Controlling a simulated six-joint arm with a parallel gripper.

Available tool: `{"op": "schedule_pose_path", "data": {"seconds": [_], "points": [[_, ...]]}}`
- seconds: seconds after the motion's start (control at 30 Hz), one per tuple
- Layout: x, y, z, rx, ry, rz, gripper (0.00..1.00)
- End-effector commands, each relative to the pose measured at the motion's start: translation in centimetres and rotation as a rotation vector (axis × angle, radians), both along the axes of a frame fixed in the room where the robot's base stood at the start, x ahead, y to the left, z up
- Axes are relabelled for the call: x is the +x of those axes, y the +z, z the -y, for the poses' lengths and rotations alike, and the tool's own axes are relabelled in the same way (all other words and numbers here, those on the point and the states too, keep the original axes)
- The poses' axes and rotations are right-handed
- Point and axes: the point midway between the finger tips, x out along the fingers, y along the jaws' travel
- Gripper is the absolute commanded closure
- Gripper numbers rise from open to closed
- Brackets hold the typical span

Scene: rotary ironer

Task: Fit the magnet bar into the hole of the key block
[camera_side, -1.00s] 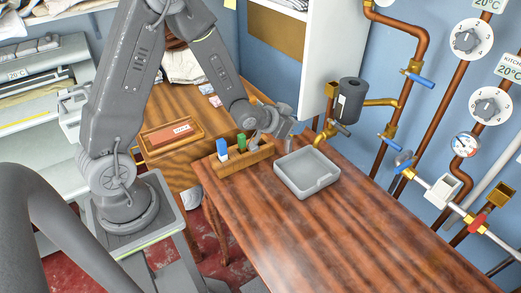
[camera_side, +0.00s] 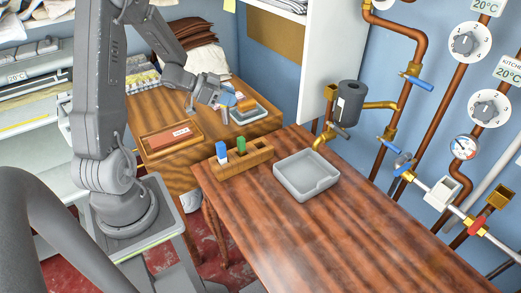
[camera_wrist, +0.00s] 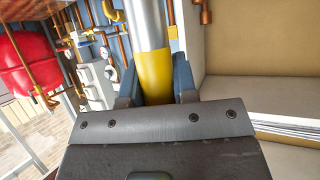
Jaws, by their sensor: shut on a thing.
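My gripper (camera_side: 221,100) is over the back table in the side view, beside an orange-brown block (camera_side: 245,104) on a grey tray. This block may be the key block; its hole cannot be made out. In the wrist view my gripper (camera_wrist: 156,86) is shut on a bar (camera_wrist: 146,25), silver with a yellow band, which I take as the magnet bar. The bar points away from the jaws, and its far end is out of the frame. In the side view the bar is hard to make out, and I cannot tell whether it touches the block.
A wooden rack (camera_side: 259,158) with a blue and a green piece stands on the front table. A light grey tray (camera_side: 323,184) lies right of it. A wooden box (camera_side: 151,152) with a red label lies left on the back table. The front table's right part is clear.

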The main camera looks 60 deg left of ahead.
Motion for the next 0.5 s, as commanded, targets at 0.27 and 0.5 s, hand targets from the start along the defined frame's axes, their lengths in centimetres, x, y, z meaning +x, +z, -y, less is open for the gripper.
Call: {"op": "schedule_pose_path", "data": {"seconds": [0.27, 0.5], "points": [[3.2, -2.9, 3.1, -0.003, -0.012, -0.002, 1.0], [6.8, -5.8, 6.4, -0.001, -0.01, 0.0, 1.0]]}}
